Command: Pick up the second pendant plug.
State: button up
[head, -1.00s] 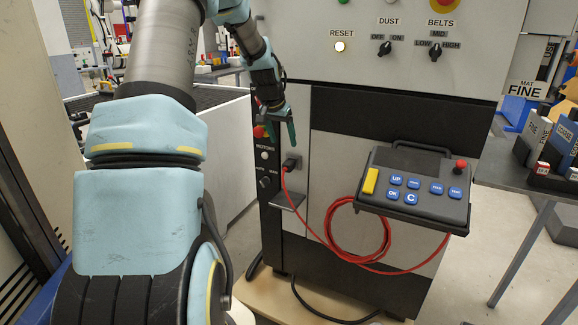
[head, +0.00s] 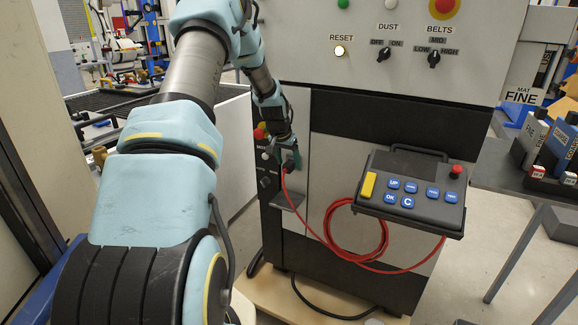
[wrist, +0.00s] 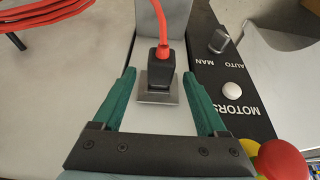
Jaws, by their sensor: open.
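One black pendant plug (wrist: 161,70) with a red cable (wrist: 162,25) sits in a square metal socket plate (wrist: 158,98) on the machine's front. The plug also shows in the head view (head: 290,165), partly hidden by my gripper. My gripper (wrist: 158,76) is open, with one green finger on each side of the plug and a visible gap to both. In the head view my gripper (head: 283,152) is at the socket. The cable runs in loops to the pendant (head: 410,190), a dark box with blue buttons. I see no other plug.
A small metal shelf (head: 288,200) juts out below the plug. A side panel with a MOTORS button (wrist: 232,90), an AUTO/MAN knob (wrist: 218,40) and a red stop button (wrist: 285,158) lies close to the right finger in the wrist view.

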jog(key=shift+c, duration=0.2)
grip_shut()
dwell(0.4)
